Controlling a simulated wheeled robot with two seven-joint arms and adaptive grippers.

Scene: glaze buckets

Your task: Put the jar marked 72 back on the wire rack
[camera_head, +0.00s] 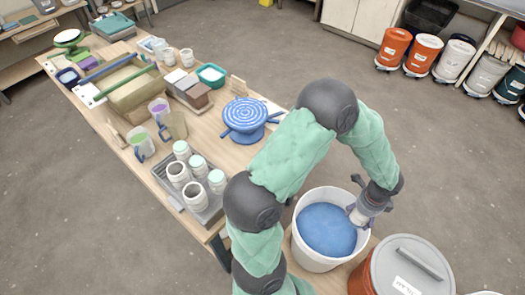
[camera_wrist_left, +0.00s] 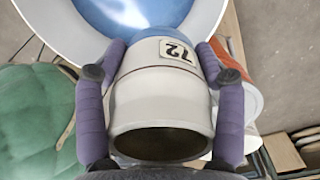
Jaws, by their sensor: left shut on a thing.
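The jar marked 72 (camera_wrist_left: 160,90) is pale grey-white with an open dark mouth facing the left wrist camera. Its label shows upside down there. My left gripper (camera_head: 355,207) is shut on it, with purple fingers along both sides. In the head view they are over the right inner side of a white bucket (camera_head: 307,258) of blue glaze (camera_head: 327,230). The jar's far end appears blue; I cannot tell whether it touches the glaze. The wire rack (camera_head: 213,208) stands on the table's near end, holding several white jars, some with pale green tops. My right gripper is not in view.
A lidded orange bucket (camera_head: 363,280) stands right of the glaze bucket. On the table (camera_head: 213,232), a blue banding wheel (camera_head: 245,118), mugs (camera_head: 141,145) and a wooden tool box (camera_head: 130,88) stand beyond the rack. More buckets line the far right floor.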

